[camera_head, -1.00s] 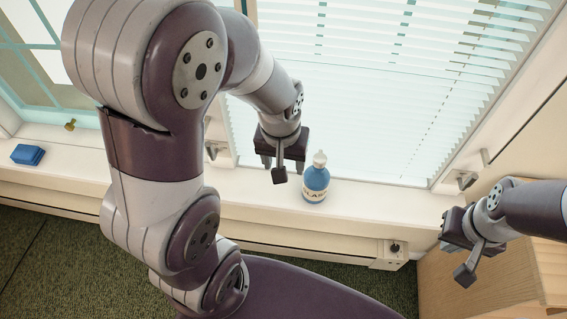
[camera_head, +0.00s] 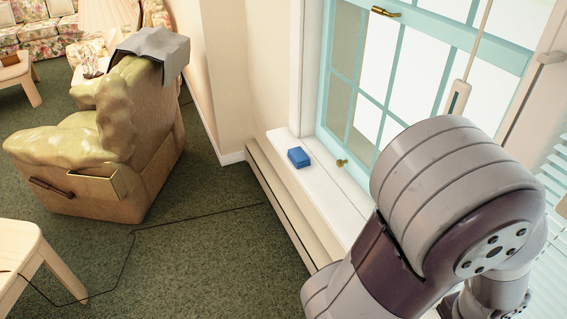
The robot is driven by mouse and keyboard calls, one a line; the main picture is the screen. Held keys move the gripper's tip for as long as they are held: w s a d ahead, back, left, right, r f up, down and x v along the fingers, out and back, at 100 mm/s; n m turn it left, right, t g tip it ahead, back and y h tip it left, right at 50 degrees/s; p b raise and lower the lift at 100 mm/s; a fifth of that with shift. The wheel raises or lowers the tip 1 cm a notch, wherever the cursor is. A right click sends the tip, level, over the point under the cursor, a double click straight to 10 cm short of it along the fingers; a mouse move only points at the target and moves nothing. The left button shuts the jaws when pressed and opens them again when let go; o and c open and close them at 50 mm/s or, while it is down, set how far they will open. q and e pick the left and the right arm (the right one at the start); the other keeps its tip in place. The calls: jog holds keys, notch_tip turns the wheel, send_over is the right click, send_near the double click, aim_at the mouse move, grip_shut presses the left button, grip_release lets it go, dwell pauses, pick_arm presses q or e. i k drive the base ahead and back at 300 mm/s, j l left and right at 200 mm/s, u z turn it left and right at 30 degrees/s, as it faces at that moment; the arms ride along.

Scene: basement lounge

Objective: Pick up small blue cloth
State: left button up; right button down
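The small blue cloth (camera_head: 299,157), folded into a thick square, lies on the white window sill (camera_head: 322,187) below the teal-framed window. Nothing touches it. My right gripper is not in view.
A green armchair (camera_head: 140,140) with a grey cloth (camera_head: 152,48) over its back stands at the left. A pale wooden table (camera_head: 18,250) is at the lower left. A cord (camera_head: 190,215) crosses the green carpet (camera_head: 205,265), which is otherwise open in the middle.

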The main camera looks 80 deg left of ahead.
aim_at(299, 157)
jog(key=u, duration=2.5)
